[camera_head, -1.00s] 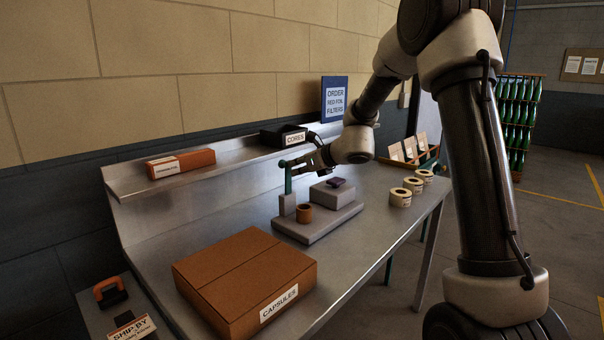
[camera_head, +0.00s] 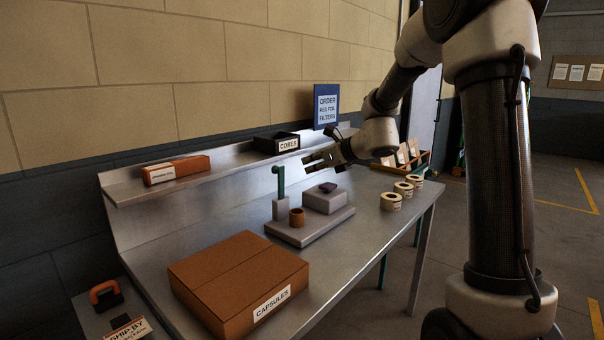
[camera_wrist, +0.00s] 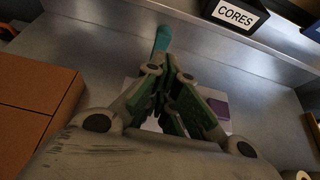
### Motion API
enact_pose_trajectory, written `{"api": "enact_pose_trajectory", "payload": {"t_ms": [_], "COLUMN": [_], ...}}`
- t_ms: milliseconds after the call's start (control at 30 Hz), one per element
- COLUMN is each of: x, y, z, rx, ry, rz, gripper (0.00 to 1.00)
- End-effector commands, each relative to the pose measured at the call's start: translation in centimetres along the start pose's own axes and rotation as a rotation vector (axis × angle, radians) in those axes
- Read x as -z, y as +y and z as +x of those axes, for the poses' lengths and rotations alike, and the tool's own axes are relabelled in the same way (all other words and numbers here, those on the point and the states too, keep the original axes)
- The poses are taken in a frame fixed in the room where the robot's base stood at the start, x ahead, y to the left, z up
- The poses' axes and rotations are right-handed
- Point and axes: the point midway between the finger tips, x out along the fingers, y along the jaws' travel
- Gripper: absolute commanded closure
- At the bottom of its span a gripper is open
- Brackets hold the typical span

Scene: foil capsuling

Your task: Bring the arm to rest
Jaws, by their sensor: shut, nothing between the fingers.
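My gripper (camera_head: 309,163) is in the air above the bench, to the right of the green-topped post and below the cores bin. Its fingers point left. It is shut with nothing in it; the wrist view shows the fingers (camera_wrist: 168,90) drawn together. My arm reaches in from the right, bent down at the wrist. Below the gripper stands a grey press fixture (camera_head: 312,231) with a teal lever post (camera_head: 280,187), a brown ring (camera_head: 297,217) and a small purple piece (camera_head: 327,188) on its raised block. The gripper is apart from the fixture.
A cardboard capsules box (camera_head: 236,279) fills the bench's front left. The cores bin (camera_head: 278,142) and an orange-brown box (camera_head: 176,169) sit on the shelf. Several tape-like rolls (camera_head: 391,201) line the right edge. A tray of cards (camera_head: 408,157) stands at the back right.

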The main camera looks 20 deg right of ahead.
Motion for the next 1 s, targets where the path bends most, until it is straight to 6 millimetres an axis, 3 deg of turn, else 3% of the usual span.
{"api": "enact_pose_trajectory", "payload": {"t_ms": [133,267,367,433,533,667,800,1000], "x": [-0.6,-0.8,-0.7,1.1,6.2,10.9,14.9,18.5], "y": [-0.1,0.0,0.3,1.0,3.2,6.8,9.9,11.7], "z": [-2.0,-2.8,-3.0,-3.4,-5.4,-11.4,-19.7,-30.5], "rx": [0.002,0.0,-0.015,-0.063,-0.2,-0.425,-0.708,-1.038], "ry": [0.0,0.0,0.006,0.051,0.155,0.25,0.323,0.44], "rz": [0.0,-0.022,-0.134,-0.309,-0.635,-1.116,-1.636,-2.191], "gripper": [1.0,1.0,1.0,1.0,1.0,1.0,1.0,1.0]}}
